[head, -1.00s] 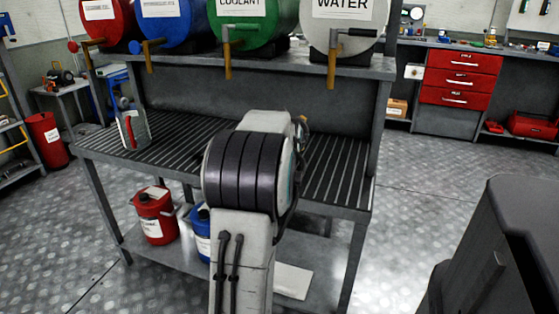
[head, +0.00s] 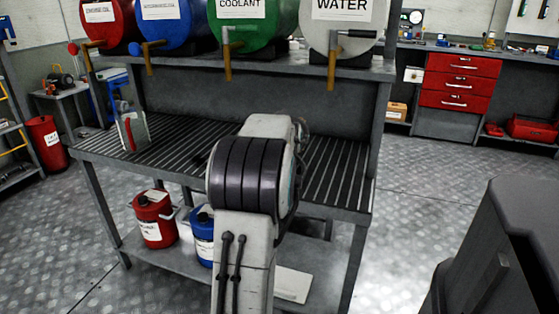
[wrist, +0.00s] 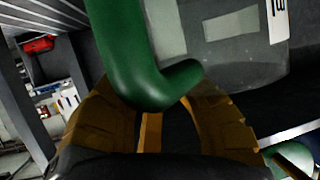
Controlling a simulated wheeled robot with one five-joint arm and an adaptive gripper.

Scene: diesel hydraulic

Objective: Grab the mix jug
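In the wrist view a thick green handle (wrist: 140,70) lies between the two orange-brown fingers of my gripper (wrist: 160,112). The fingers stand apart with a dark gap between them, and firm contact with the handle is not clear. Behind the handle is a clear, greyish jug body (wrist: 220,45) with a white label at its right, only partly visible and not readable as a name. In the head view my arm hides my gripper and this jug. Another clear jug with a red handle (head: 129,135) stands at the left of the slatted bench.
The slatted bench (head: 180,135) has free room left of my arm and to its right. Red, blue, green and WATER tanks (head: 342,28) with taps overhang its back. A red can (head: 152,217) and a blue can (head: 204,240) stand on the lower shelf.

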